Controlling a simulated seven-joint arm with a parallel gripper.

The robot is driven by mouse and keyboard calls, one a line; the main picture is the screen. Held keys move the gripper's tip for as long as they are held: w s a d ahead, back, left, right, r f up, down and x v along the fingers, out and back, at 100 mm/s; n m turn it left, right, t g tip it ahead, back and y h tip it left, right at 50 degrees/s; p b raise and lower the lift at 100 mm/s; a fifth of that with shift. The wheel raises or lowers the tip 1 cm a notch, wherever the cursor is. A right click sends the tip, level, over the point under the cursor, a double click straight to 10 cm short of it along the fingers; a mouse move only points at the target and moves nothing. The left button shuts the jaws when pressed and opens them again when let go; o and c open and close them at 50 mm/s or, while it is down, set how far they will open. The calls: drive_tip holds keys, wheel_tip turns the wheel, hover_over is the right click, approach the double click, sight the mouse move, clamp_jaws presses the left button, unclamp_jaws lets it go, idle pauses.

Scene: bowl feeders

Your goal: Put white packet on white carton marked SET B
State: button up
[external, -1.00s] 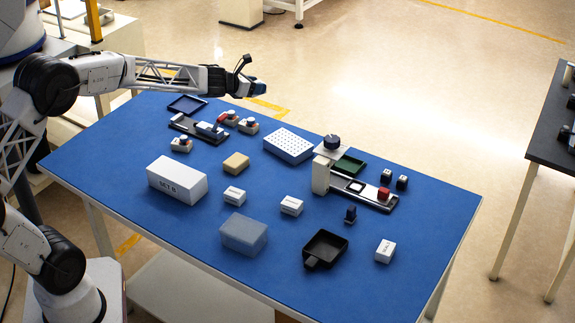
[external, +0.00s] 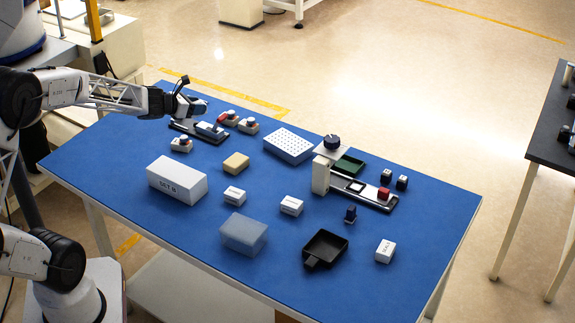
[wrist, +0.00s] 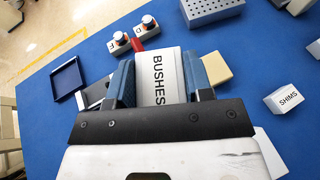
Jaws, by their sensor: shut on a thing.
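My gripper (wrist: 158,80) has blue fingers shut on a white packet (wrist: 158,72) marked BUSHES in the wrist view. In the external view my gripper (external: 193,106) is over the far left part of the blue table, and the packet is hard to make out there. The white carton marked SET B (external: 177,181) lies on the near left of the table, in front of my gripper and apart from it. Its top looks bare. A white edge at lower right in the wrist view may be this carton; I cannot tell.
Other white packets (external: 234,195) (external: 291,206) (external: 385,250) stand on the blue table (external: 130,170). A tan block (external: 236,163), a grey-blue box (external: 243,235) and a black tray (external: 325,248) are nearby. Push-button boxes (wrist: 118,43) and a dark tray (wrist: 67,78) are near my gripper.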

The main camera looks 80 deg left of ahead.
drive_tip(key=s+d+f+m+h, duration=0.2)
drive_tip(key=s+d+f, duration=0.1)
drive_tip(key=s+d, duration=0.8)
drive_tip(key=s+d+f+m+t+h, duration=0.1)
drive_tip(key=s+d+f+m+h, duration=0.1)
drive_tip(key=s+d, duration=0.9)
wheel_tip(320, 180, down, 3)
drive_tip(key=shift+s+d+r+h, duration=0.15)
drive_tip(key=shift+d+r+h, duration=0.05)
drive_tip(key=shift+d+h, duration=0.45)
hover_over(172, 168)
drive_tip(key=shift+f, duration=0.75)
drive_tip(key=shift+f, duration=1.75)
drive_tip(key=shift+f, duration=0.1)
